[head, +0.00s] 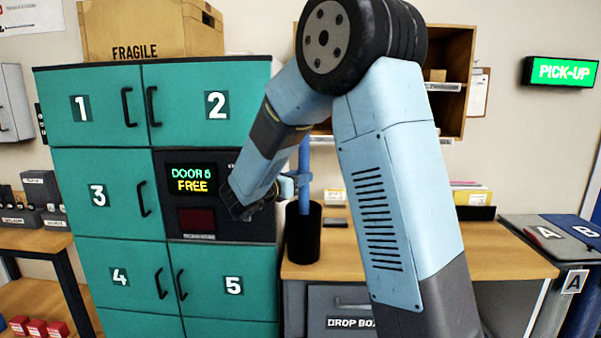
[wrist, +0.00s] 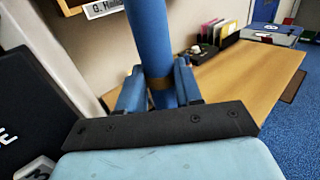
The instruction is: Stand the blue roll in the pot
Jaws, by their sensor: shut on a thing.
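The blue roll (head: 304,158) stands upright over the black pot (head: 303,240) in the head view. Its lower end reaches the pot's mouth; how far inside it is, I cannot tell. The pot stands on the wooden counter, just right of the lockers. My gripper (head: 294,186) is shut on the roll, above the pot's rim. In the wrist view the roll (wrist: 152,35) rises between the two blue fingers of my gripper (wrist: 160,88). The pot is hidden in that view.
Teal lockers (head: 98,196) with a dark screen panel stand close left of the pot. The wooden counter (head: 500,255) is mostly clear to the right, with paper holders (head: 470,205) at its back. A shelf unit (head: 452,60) hangs on the wall behind my arm.

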